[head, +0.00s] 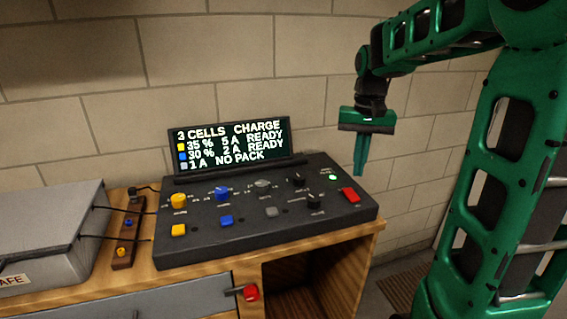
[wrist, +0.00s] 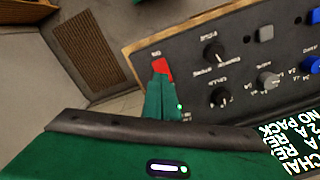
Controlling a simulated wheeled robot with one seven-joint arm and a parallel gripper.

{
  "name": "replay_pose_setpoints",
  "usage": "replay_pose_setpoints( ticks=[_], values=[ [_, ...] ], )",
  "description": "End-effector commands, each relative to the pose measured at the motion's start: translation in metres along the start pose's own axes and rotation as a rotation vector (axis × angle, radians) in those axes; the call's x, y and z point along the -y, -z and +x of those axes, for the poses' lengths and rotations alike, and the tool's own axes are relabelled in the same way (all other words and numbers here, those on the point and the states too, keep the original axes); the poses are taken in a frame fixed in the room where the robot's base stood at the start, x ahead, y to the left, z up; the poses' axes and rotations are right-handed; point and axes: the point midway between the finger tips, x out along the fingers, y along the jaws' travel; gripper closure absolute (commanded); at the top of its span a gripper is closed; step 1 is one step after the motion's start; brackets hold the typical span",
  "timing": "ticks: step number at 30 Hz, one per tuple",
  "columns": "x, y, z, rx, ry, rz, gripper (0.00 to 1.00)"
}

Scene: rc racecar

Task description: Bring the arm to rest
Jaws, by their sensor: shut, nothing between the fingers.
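My green gripper (head: 361,160) hangs pointing down above the right end of the black charger panel (head: 248,240), with its fingers together and nothing between them. In the wrist view, the closed fingertips (wrist: 162,82) overlap the red switch (wrist: 161,67) in the picture. In the head view, the fingers appear above and apart from the red switch (head: 349,195). A green light (head: 333,177) glows near that switch. My arm reaches in from the upper right, bent at the elbow.
The panel stands on a wooden bench (head: 206,275) with yellow, blue and grey knobs and buttons. Its display (head: 230,146) reads "3 CELLS CHARGE". A grey case (head: 52,225) lies at left. A red-ended handle (head: 250,292) is at the drawer front. A brick wall stands behind.

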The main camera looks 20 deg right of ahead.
Motion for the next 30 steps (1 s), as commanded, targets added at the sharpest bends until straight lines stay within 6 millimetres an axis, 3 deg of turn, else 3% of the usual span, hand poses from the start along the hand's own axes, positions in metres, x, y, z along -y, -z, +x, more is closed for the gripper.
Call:
replay_pose_setpoints(
  ticks=[5,8,14,21,25,30],
  values=[
    [-0.003,-0.005,0.0,-0.002,-0.002,0.001,1.0],
    [-0.014,-0.023,0.003,-0.005,-0.007,-0.002,1.0],
    [-0.056,-0.095,0.021,-0.009,-0.018,-0.007,1.0],
    [-0.097,-0.176,0.058,0.001,-0.005,-0.026,1.0],
    [-0.107,-0.199,0.072,0.006,0.003,-0.035,1.0],
    [-0.111,-0.208,0.078,0.009,0.006,-0.04,1.0]
  ],
)
